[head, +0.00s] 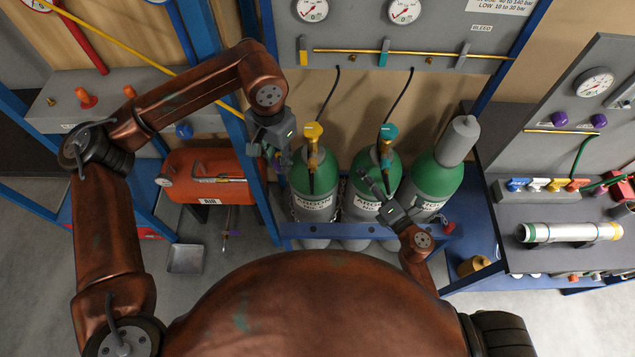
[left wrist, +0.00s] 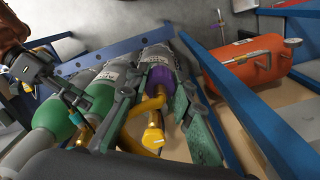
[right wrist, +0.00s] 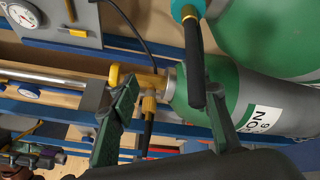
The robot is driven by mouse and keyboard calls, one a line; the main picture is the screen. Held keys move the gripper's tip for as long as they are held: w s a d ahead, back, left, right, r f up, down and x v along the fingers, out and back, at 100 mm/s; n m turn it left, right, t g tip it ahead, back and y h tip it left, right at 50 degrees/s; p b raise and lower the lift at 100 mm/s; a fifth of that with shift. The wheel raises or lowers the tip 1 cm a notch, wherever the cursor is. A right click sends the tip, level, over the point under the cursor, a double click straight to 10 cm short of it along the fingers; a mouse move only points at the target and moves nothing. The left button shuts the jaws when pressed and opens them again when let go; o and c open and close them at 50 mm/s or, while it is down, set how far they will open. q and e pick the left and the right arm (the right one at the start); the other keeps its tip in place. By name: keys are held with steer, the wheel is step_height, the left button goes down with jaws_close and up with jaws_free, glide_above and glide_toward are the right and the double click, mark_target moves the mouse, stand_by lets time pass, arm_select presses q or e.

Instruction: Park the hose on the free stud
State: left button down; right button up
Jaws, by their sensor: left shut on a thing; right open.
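The yellow hose (head: 150,50) runs from the top left, behind my left arm, toward my left gripper (head: 275,158). My left gripper is beside the left cylinder. In the left wrist view, its fingers are shut on the hose's purple end (left wrist: 160,82), with a yellow bend and brass fitting (left wrist: 153,135) close by. My right gripper (head: 376,188) is open in front of the middle cylinder; the right wrist view shows its fingers apart. Small brass studs (head: 429,60) show on the upper grey panel. I cannot tell which stud is the free one.
Green-topped cylinders (head: 314,205) stand behind a blue rail (head: 340,231). Black hoses (head: 328,97) lead to yellow (head: 313,130) and teal (head: 388,132) fittings. An orange tank (head: 205,165) lies left. A grey bench (head: 500,245) with a silver tube (head: 570,232) is right.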

steer(key=s+a+r+n+g+y, duration=0.1)
steer(key=s+a+r+n+y, duration=0.1)
steer(key=a+r+n, duration=0.3)
steer(key=s+a+r+n+g+y, duration=0.1)
steer(key=s+a+r+n+y, duration=0.2)
steer(key=r, duration=0.4)
steer(key=n+g+y, duration=0.2)
steer(key=n+g, duration=0.1)
steer(key=n, duration=0.7)
glide_toward(275, 161)
steer(key=x, duration=0.6)
steer(key=f+x, duration=0.1)
steer(key=x, duration=0.3)
steer(key=shift+w, duration=0.15)
steer(key=shift+d, duration=0.1)
jaws_close()
arm_select(q)
steer(key=c, duration=1.6)
jaws_free()
steer(key=shift+w, duration=0.1)
arm_select(e)
steer(key=shift+r, duration=0.1)
arm_select(q)
steer(key=shift+r, duration=0.15)
arm_select(e)
steer(key=shift+s, duration=0.2)
